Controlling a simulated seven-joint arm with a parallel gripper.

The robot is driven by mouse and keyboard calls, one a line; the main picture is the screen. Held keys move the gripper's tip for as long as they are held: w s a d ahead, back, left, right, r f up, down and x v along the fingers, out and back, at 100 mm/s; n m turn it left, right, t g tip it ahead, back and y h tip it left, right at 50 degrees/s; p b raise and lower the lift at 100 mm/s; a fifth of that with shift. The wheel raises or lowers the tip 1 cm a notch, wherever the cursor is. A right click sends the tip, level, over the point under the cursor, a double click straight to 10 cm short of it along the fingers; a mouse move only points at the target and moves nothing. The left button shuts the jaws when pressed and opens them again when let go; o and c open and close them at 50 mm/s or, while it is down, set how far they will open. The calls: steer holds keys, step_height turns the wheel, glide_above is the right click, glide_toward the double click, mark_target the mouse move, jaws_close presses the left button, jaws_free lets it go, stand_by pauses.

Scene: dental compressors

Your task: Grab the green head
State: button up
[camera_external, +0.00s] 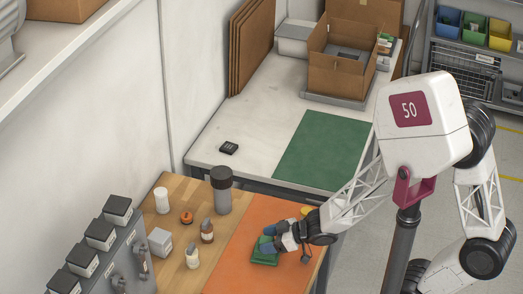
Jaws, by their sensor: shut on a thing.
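A green object (264,257) lies on the orange mat (235,270) at the front of the wooden table; I take it for the green head, though it is small in this view. My gripper (270,244) reaches in from the right, low over the mat. It is shut on the green object, its blue-grey fingers at the object's upper side. The fingers and hand hide part of the object, so the exact contact cannot be seen.
Left of the mat stand small bottles (207,231), an orange knob (186,218), a grey block (160,242) and a dark-capped cylinder (221,190). Grey units with black tops (100,235) line the left edge. A white table with a green mat (323,150) and open carton (343,62) is behind.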

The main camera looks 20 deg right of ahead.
mark_target(269, 240)
steer(key=shift+r, duration=0.15)
step_height(269, 240, up, 10)
stand_by(0.7)
